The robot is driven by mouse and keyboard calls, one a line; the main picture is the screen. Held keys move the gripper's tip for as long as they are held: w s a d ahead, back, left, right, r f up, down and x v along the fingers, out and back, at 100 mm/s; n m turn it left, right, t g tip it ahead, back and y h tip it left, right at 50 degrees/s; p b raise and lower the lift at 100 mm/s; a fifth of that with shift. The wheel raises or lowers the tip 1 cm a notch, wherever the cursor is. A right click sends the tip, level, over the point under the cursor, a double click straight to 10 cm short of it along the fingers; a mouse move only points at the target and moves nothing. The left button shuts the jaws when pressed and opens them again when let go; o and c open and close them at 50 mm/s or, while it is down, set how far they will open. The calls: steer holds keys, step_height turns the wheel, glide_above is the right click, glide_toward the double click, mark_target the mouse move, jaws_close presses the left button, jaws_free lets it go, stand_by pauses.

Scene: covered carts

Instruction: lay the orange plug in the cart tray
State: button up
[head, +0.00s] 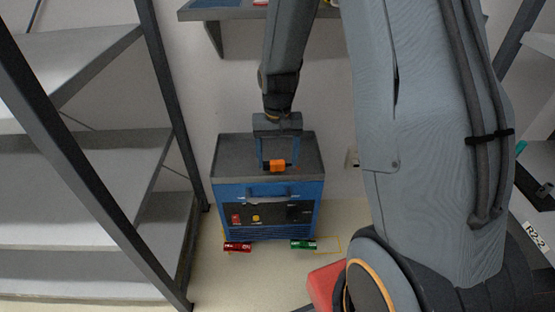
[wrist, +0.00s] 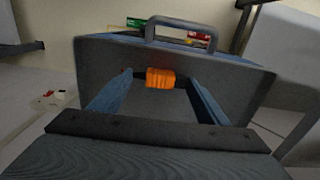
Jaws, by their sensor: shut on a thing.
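The orange plug (head: 276,166) has dark ends and lies crosswise between the blue fingers of my gripper (head: 278,164). In the wrist view the orange plug (wrist: 160,78) shows between the fingertips of my gripper (wrist: 160,80). My gripper is shut on it. The blue cart (head: 310,195) stands below, with a dark grey flat top (head: 229,160) that also shows in the wrist view (wrist: 100,60). I cannot tell whether this top is a lid or the tray. The plug is over the top; whether it touches is unclear.
A handle (head: 270,195) runs along the cart's front upper edge. A red object (head: 237,247) and a green object (head: 303,244) lie on the floor before the cart. Grey shelving (head: 85,150) stands at left. A wall shelf (head: 225,13) is behind the cart.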

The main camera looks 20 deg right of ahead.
steer(key=shift+f, duration=0.25)
steer(key=o, duration=1.2)
steer(key=shift+f, duration=0.1)
steer(key=shift+c, duration=0.2)
